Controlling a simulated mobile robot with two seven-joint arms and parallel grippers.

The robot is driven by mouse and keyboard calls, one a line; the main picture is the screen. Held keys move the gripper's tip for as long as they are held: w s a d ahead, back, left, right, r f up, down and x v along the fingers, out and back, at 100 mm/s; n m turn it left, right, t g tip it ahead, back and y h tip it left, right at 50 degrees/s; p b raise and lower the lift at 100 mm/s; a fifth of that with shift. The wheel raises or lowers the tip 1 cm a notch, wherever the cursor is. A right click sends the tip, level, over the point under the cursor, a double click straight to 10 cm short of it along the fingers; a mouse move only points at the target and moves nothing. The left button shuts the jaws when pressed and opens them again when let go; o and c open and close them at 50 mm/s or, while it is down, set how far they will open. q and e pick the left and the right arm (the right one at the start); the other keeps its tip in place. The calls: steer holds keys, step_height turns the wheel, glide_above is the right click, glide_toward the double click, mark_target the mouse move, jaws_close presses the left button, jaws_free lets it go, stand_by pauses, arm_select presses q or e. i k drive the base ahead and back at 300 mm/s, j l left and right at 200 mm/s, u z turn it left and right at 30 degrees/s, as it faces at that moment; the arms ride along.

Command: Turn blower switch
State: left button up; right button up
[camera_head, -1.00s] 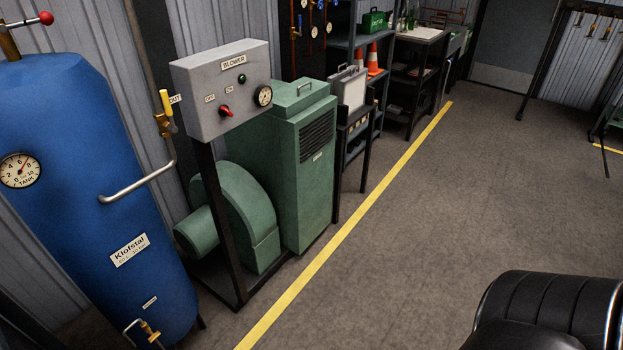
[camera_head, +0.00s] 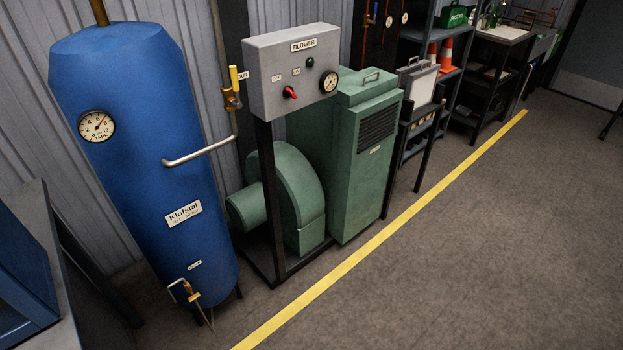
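The blower control box (camera_head: 272,98) is a grey panel on a dark post, left of the picture's middle. Its red switch (camera_head: 290,93) sits low on the front face, near the OFF and ON labels. The knob looks tilted, and I cannot tell for sure which label it points to. A small green lamp (camera_head: 310,62) and a round gauge (camera_head: 329,82) are on the same face. The green blower (camera_head: 302,190) stands below the box. Neither of my grippers shows in the head view.
A blue tank (camera_head: 140,165) with a bent pipe handle stands left of the box. A green cabinet (camera_head: 366,170) and a shelf rack (camera_head: 445,75) are to the right. A yellow floor line (camera_head: 400,220) runs in front, with open floor (camera_head: 490,260) beyond it.

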mark_target(288, 92)
steer(key=i+l+u, duration=0.2)
steer(key=i+l, duration=0.2)
steer(key=l, duration=0.2)
steer(key=i+l+u, duration=0.1)
steer(key=l, duration=0.25)
steer(key=i+l+u, duration=0.1)
steer(key=i+l, duration=0.15)
steer(key=i+l+u, duration=0.1)
steer(key=l, duration=0.35)
steer(key=i+l+u, duration=0.1)
steer(key=l, duration=0.25)
steer(key=i, duration=0.1)
